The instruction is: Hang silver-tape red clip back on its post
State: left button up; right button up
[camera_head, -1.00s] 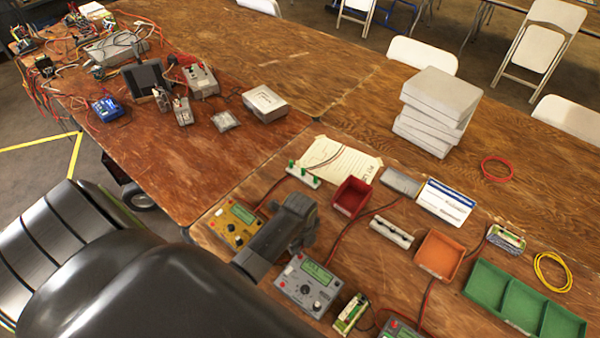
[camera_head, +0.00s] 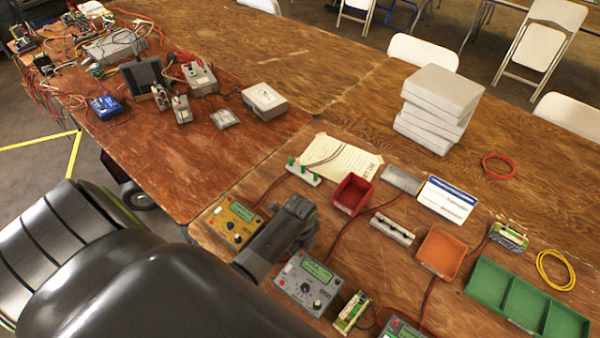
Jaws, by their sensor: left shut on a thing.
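My left gripper (camera_head: 300,217) hangs over the front of the table, between the yellow meter (camera_head: 236,221) and the grey meter (camera_head: 306,283). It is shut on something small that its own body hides. I cannot make out the silver-tape red clip. A white strip with green posts (camera_head: 303,172) lies behind the gripper, apart from it. A second pale strip (camera_head: 391,231) lies to the right. Which post belongs to the clip cannot be told. Red leads run between the meters and the strips. My right gripper is not in view.
A red bin (camera_head: 351,194), an orange bin (camera_head: 441,253) and a green divided tray (camera_head: 528,299) stand to the right. A battery holder (camera_head: 351,312) lies at the front. Grey boxes (camera_head: 436,108) are stacked behind. Bare wood lies left of the stack.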

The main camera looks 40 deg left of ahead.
pick_arm(q)
jog(key=shift+p, duration=0.4)
jog(key=shift+f+p, duration=0.15)
jog(key=shift+p, duration=0.2)
dwell(1.2)
dwell(0.3)
jog(key=o, duration=0.8)
jog(key=shift+o, duration=0.4)
jog(key=shift+o, duration=0.9)
jog(key=shift+r, duration=3.75)
